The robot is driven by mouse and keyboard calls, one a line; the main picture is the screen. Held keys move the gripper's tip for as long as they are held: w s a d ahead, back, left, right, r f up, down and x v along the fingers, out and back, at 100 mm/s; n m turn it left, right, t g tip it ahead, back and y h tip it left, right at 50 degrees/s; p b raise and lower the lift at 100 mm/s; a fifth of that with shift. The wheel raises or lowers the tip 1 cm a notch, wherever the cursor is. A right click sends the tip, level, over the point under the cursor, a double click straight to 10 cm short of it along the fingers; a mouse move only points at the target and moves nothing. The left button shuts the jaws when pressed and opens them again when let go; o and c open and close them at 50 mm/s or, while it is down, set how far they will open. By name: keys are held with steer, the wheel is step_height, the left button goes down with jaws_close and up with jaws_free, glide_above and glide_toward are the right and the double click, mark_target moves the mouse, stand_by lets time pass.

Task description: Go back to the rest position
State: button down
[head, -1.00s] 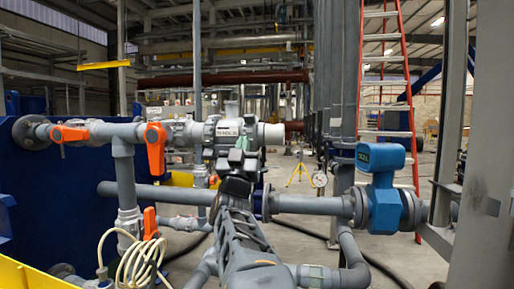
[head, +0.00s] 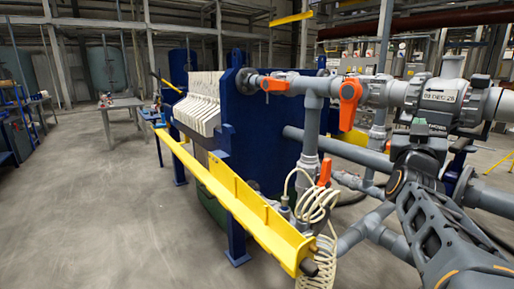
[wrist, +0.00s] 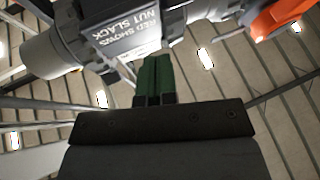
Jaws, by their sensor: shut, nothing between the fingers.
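My gripper (head: 420,126) is at the right of the head view, in front of the grey pipe fittings and just below a labelled grey fitting (head: 440,96). In the wrist view its green fingers (wrist: 153,78) are together with nothing between them. They point up towards the same fitting, whose label (wrist: 128,32) reads "RED SHOWS NUT SLACK". I cannot tell whether the fingertips touch it. My arm reaches in from the lower right of the head view.
Orange valve handles (head: 350,92) stick out near my gripper, and one also shows in the wrist view (wrist: 275,18). The blue filter press (head: 245,135) with white plates (head: 200,104), a yellow rail (head: 225,190) and a coiled hose (head: 312,205) stand nearby.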

steer(key=w+a+f+n+g+y+p, duration=0.25)
steer(key=a+f+n+y+p, duration=0.2)
steer(key=a+y, duration=0.45)
steer(key=s+a+f+n+g+y+p, duration=0.2)
steer(key=s+a+f+g+y+p, duration=0.3)
steer(key=s+a+f+g+p, duration=0.5)
steer(key=s+a+f+g, duration=0.2)
steer(key=s+a+f, duration=0.2)
steer(key=s, duration=0.2)
steer(key=shift+s+f, duration=0.25)
steer(key=shift+f, duration=0.1)
